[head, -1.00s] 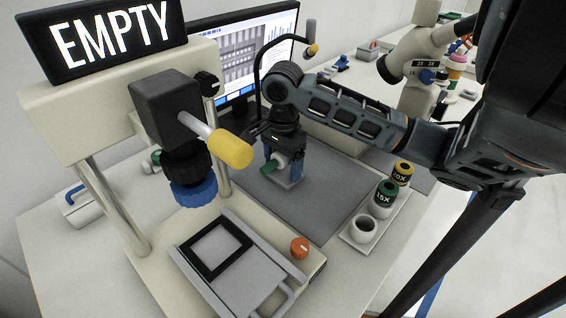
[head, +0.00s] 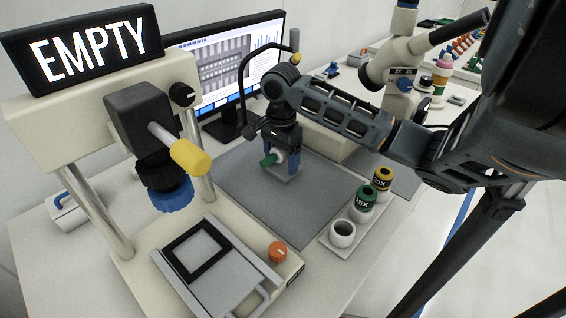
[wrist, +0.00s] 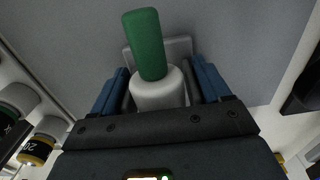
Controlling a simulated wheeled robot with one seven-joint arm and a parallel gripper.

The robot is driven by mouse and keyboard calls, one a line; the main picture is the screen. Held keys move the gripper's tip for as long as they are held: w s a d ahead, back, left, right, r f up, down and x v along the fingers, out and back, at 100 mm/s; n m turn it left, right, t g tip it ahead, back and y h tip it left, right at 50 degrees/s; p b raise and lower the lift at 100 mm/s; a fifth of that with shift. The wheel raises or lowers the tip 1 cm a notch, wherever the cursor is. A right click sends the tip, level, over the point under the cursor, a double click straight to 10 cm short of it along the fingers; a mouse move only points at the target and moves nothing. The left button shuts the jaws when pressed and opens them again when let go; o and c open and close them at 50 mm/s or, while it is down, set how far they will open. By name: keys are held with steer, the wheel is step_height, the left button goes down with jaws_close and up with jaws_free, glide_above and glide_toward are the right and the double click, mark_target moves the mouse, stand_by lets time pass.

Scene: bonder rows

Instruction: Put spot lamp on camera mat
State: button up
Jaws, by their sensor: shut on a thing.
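My gripper (head: 281,160) is shut on a small lamp-like thing, which I take to be the spot lamp (wrist: 158,92). It has a white body, a green barrel (wrist: 146,45) and a square grey foot. In the head view its green end (head: 268,160) points left, and the fingers partly hide its body. It is upright over the large grey mat (head: 315,210), which I take to be the camera mat. I cannot tell whether the foot touches the mat. The blue-sided fingers stand on both sides of the white body in the wrist view.
A stand with an "EMPTY" sign (head: 82,48) and yellow-tipped lever (head: 188,156) is at left. A monitor (head: 235,62) and gooseneck (head: 243,85) stand behind. A tray (head: 332,246) with a white cup and labelled lenses (head: 363,199) is at the right. The mat's front is clear.

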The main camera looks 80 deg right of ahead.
steer(key=shift+s+d, duration=0.4)
steer(key=shift+d, duration=0.3)
steer(key=o, duration=1.4)
step_height(320, 180, up, 8)
steer(key=shift+f+p, duration=0.1)
steer(key=shift+p, duration=0.25)
